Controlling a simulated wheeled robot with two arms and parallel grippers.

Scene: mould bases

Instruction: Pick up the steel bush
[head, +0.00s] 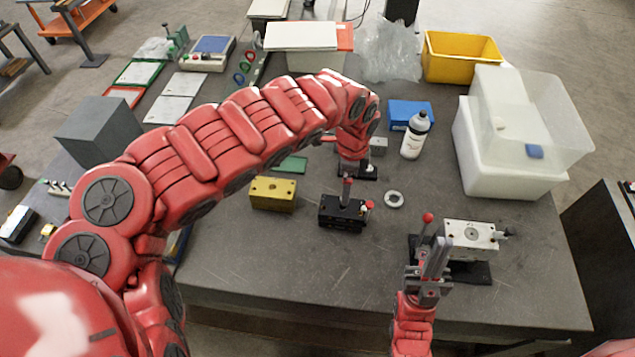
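A small round metal ring (394,199), which looks like the steel bush, lies flat on the grey bench right of the middle, with a dark hole in its centre. My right gripper (432,254) is in front of it and lower in the picture, pointing away from me beside a fixture. It is apart from the ring, and its finger gap is not clear. My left arm arches in from the left and its gripper (348,186) hangs over a black block (342,213), left of the ring. Its fingertips are small and partly hidden.
A pale metal block (471,234) sits in a dark fixture with red-knobbed lever at right. A yellow block (273,194), white bottle (415,135), blue box (410,114), white tub (508,160) and yellow bin (462,58) stand around. Bare bench surrounds the ring.

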